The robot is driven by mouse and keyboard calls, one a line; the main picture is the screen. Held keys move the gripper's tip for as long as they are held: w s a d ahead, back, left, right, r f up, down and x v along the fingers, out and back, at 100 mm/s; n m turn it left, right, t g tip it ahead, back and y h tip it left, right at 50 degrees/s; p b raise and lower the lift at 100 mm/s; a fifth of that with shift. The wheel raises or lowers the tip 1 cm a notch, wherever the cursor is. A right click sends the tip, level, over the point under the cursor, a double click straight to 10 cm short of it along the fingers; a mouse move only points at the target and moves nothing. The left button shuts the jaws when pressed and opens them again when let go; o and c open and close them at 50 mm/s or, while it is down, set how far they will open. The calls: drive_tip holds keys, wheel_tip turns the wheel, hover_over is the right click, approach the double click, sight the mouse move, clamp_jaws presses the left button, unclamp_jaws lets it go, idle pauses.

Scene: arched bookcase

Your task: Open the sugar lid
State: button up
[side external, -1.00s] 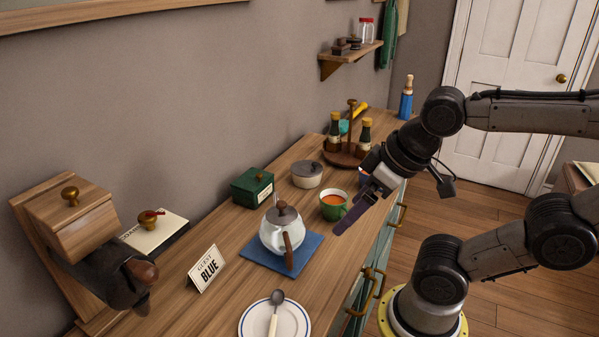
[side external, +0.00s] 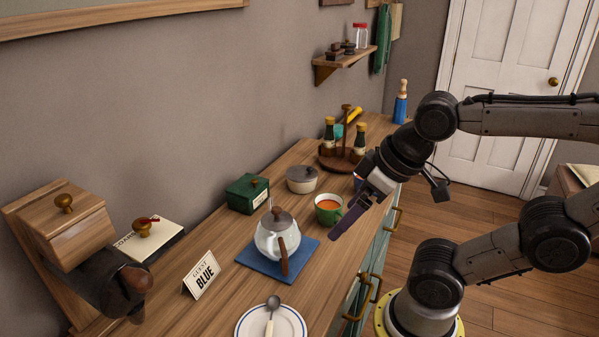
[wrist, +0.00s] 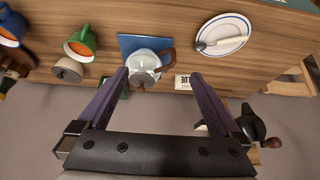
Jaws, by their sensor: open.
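A small pale pot with a grey lid (side external: 302,178) stands on the wooden counter and looks like the sugar bowl, though no label on it can be read. Its lid is on. It also shows at the left of the wrist view (wrist: 68,70), outside my fingers. A green box with a knobbed lid and a small label (side external: 248,193) stands to its left, shut. My gripper (side external: 338,233) hangs over the counter's front edge, apart from both. In the wrist view my gripper (wrist: 158,76) is open with nothing held, its two purple fingers wide apart.
A glass teapot (side external: 278,242) stands on a blue mat (side external: 305,248), with a green cup (side external: 328,212) behind it. A plate with a spoon (side external: 270,322) and a sign (side external: 201,275) are nearer. A bottle rack (side external: 342,160) stands farther back.

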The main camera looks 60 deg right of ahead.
drive_tip(key=shift+c, duration=0.6)
drive_tip(key=w+d+r+n, duration=0.2)
drive_tip(key=w+r+n, duration=0.1)
drive_tip(key=w+r, duration=0.4)
drive_tip(key=m+g, duration=0.3)
drive_tip(key=g, duration=0.3)
hover_over(310, 168)
wheel_tip(310, 168, down, 11)
drive_tip(key=shift+d+r, duration=0.1)
wheel_tip(310, 168, down, 10)
drive_tip(key=shift+r, duration=0.25)
